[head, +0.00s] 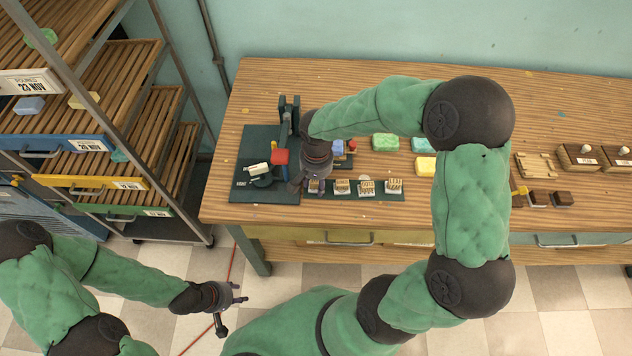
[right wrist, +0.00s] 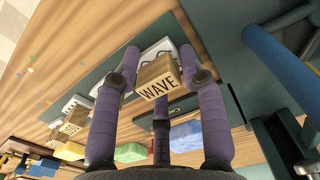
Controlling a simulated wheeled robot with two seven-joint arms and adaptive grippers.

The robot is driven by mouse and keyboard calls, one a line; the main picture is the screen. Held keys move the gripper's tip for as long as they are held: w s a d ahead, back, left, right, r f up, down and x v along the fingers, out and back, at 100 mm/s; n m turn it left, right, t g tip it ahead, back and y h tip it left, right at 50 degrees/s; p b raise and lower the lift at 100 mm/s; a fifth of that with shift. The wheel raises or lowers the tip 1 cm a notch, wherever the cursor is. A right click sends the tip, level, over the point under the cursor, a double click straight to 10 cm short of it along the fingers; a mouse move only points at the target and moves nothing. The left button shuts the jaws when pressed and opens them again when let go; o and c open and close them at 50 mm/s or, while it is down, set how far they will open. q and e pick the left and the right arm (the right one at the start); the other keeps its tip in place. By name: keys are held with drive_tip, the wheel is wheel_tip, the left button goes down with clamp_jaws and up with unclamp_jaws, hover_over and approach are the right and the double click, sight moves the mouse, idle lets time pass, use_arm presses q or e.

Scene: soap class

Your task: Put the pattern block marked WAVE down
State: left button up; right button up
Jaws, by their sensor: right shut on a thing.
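The pattern block marked WAVE (right wrist: 158,88) is a small wooden block with dark letters, gripped between the purple fingers of my right gripper (right wrist: 160,75). In the head view my right gripper (head: 307,187) is at the left end of a row of light blocks on a dark green mat (head: 375,197). A white piece (right wrist: 163,47) shows just behind the WAVE block in the right wrist view. I cannot tell whether the block touches it. My left gripper (head: 232,306) is over the floor in front of the bench, fingers apart and empty.
Other pattern blocks (head: 367,186) stand right of my right gripper. A dark press (head: 265,170) with a red part stands close on its left. Green, blue and yellow soap bars (head: 385,142) lie behind. A slatted rack (head: 120,150) stands left of the bench.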

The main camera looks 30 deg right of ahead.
drive_tip(key=shift+r, duration=0.1)
drive_tip(key=o, duration=1.1)
wheel_tip(320, 180, up, 12)
drive_tip(key=p, duration=0.3)
drive_tip(key=shift+p, duration=0.4)
